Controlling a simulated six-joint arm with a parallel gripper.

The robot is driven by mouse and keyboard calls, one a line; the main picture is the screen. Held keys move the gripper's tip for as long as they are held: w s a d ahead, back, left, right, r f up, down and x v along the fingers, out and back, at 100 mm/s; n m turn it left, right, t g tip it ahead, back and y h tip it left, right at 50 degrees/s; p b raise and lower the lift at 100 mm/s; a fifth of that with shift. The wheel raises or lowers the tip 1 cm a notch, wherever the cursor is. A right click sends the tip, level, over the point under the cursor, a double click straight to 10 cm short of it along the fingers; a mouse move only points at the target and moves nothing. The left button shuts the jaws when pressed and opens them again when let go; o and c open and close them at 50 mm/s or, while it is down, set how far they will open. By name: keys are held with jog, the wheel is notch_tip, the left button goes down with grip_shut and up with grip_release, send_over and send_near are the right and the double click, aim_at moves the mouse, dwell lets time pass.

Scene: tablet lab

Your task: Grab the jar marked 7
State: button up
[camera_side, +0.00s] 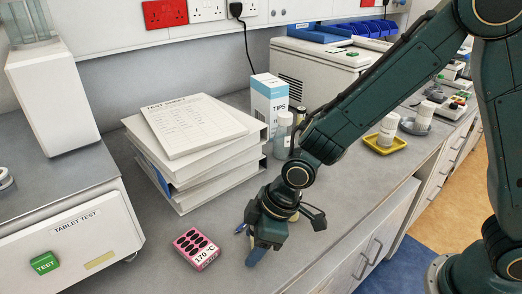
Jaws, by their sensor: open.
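A white jar (388,128) stands upright on a yellow tray (385,146) on the bench, right of centre. A second white jar (425,113) stands behind it on a grey dish (414,127). Both have small markings, but I cannot read a 7 on either. My gripper (250,244) is open and points down over the front of the bench, with nothing seen between its fingers. It is well to the left of and nearer than both jars.
A tablet test machine (75,240) is at left. My arm crosses above the bench at right.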

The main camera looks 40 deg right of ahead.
jog(key=c, duration=1.1)
jog(key=shift+r, duration=0.1)
notch_tip(320, 180, up, 20)
jog(key=shift+f, duration=0.1)
dwell(0.5)
